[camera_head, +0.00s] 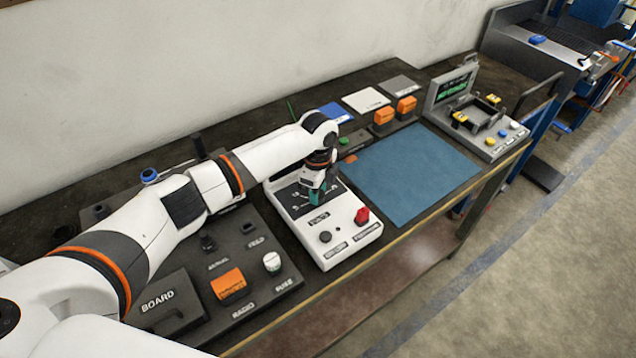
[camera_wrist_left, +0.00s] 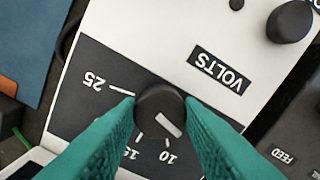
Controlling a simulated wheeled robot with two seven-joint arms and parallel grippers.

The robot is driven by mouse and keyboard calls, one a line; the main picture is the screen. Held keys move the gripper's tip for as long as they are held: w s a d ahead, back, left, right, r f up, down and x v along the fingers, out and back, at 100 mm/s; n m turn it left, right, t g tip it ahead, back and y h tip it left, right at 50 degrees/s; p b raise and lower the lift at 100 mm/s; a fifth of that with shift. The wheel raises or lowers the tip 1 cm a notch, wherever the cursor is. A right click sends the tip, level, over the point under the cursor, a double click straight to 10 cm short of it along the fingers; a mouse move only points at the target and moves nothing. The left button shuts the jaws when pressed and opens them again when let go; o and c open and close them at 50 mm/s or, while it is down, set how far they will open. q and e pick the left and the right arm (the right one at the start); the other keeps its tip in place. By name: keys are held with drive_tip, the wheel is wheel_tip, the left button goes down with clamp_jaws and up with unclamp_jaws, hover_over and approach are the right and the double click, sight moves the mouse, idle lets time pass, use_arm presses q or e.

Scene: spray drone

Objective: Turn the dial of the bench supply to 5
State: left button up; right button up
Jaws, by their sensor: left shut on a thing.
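The bench supply (camera_head: 343,246) is a white box with a dark scale panel, standing on the bench. My left gripper (camera_head: 316,197) points down over its panel. In the left wrist view its two teal fingers are shut on the black dial (camera_wrist_left: 158,103), one on each side. The dial's white pointer mark slants to the lower right, past the tick of the 10 label (camera_wrist_left: 168,156). The 25 label (camera_wrist_left: 95,80) and part of the 15 label show; the 5 is not visible. The VOLTS label (camera_wrist_left: 218,70) is beside the panel. My right gripper is not in view.
On the supply's near end are a black knob (camera_head: 325,237) and a red knob (camera_head: 361,215). A dark board with an orange block (camera_head: 228,284) and a white cap (camera_head: 272,262) lies to the left. A blue mat (camera_head: 412,170) lies clear to the right.

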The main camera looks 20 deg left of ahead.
use_arm(q)
drive_tip(key=shift+n+p, duration=0.35)
drive_tip(key=shift+n, duration=0.15)
drive_tip(key=o, duration=1)
drive_tip(key=shift+c, duration=0.2)
wheel_tip(320, 180, up, 12)
drive_tip(key=b, duration=0.2)
drive_tip(key=shift+f, duration=0.1)
